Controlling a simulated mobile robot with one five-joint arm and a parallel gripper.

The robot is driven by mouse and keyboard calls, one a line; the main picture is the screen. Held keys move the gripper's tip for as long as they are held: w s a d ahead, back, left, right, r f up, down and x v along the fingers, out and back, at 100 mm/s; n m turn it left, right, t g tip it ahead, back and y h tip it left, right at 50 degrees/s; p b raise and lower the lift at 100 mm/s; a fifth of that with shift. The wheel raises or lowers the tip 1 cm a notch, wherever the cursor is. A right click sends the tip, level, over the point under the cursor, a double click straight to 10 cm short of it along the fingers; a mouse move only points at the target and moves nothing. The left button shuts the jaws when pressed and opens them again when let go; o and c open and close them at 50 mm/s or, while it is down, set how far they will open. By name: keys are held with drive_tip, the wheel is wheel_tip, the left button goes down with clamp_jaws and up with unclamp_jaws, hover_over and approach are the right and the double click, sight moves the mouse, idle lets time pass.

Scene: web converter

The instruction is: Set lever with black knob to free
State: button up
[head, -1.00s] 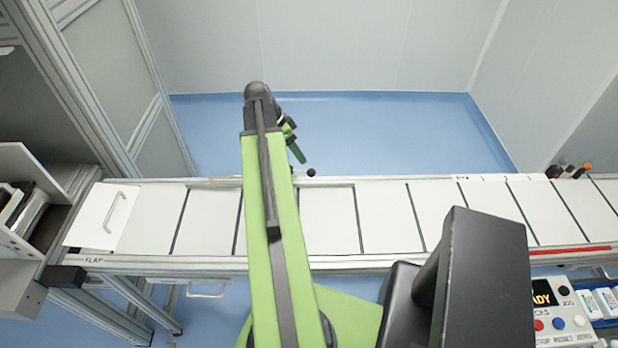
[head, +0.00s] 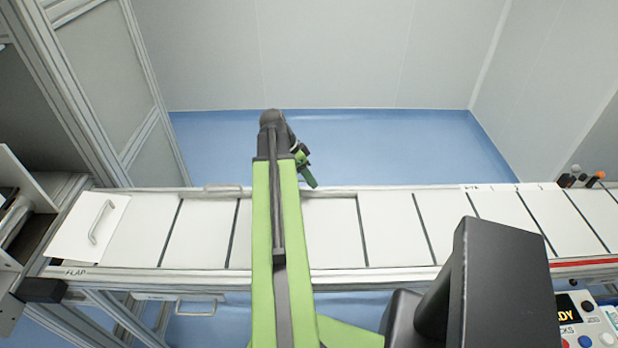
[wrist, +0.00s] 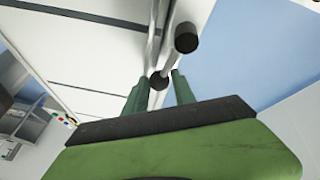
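My gripper (head: 306,172) is over the far edge of the white table in the head view. In the wrist view its two green fingers (wrist: 160,84) are apart. A round black knob (wrist: 158,80) shows in the gap between the fingertips, beside a thin metal rod. Whether the fingers touch it cannot be told. A second black end piece (wrist: 186,37) on a metal rod stands just beyond, to the upper right. The knob is hidden behind my arm or gripper in the head view. No "free" marking is readable.
The white panelled table (head: 395,230) runs across the view. A flap with a handle (head: 95,228) is at its left end. Several small knobs, one orange (head: 599,176), stand at the far right edge. A control panel (head: 585,325) is at lower right. Blue floor lies beyond.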

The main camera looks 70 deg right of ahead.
clamp_jaws()
drive_tip(key=shift+a, duration=0.1)
idle(0.9)
drive_tip(key=shift+w, duration=0.1)
